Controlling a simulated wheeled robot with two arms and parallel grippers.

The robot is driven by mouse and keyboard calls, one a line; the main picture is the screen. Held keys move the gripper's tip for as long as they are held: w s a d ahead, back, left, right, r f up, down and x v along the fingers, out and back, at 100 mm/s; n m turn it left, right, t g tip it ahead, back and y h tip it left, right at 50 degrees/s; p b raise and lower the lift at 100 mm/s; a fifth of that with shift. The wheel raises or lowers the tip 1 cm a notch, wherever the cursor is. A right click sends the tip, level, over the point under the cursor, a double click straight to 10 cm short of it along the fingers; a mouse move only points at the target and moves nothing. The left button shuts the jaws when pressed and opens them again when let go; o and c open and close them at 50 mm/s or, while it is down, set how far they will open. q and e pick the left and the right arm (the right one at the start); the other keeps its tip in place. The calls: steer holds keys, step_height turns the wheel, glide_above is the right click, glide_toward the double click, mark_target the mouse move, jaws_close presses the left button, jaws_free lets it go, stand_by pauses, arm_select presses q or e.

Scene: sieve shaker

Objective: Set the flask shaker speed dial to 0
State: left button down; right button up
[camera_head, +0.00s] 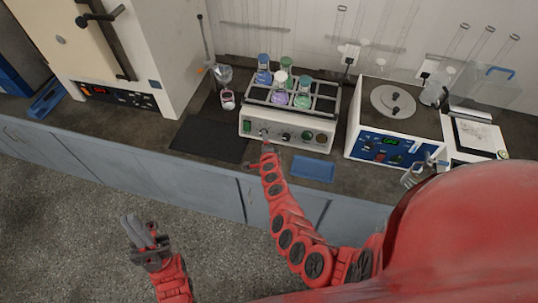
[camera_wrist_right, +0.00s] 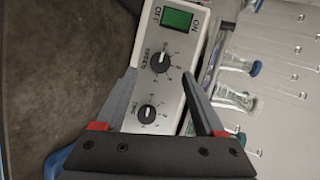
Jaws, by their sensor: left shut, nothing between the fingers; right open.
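The flask shaker (camera_head: 316,127) is a pale box on the bench, with a green switch and a row of controls on its front. Its speed dial (camera_wrist_right: 161,62) is a black round knob beside a printed scale; I cannot read its setting. The dial also shows in the head view (camera_head: 264,133). My right gripper (camera_wrist_right: 159,76) is open in front of the panel, its fingertips on either side of the speed dial. I cannot tell whether they touch it. My left gripper (camera_head: 146,232) is shut and empty, low over the floor and away from the bench.
A second black dial (camera_wrist_right: 148,113) sits close to the speed dial, between my right fingers. The green switch (camera_wrist_right: 177,19) is on its other side. Flasks (camera_head: 280,97) stand on the shaker.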

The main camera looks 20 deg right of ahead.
steer(key=v, duration=1.2)
steer(key=shift+s, duration=0.15)
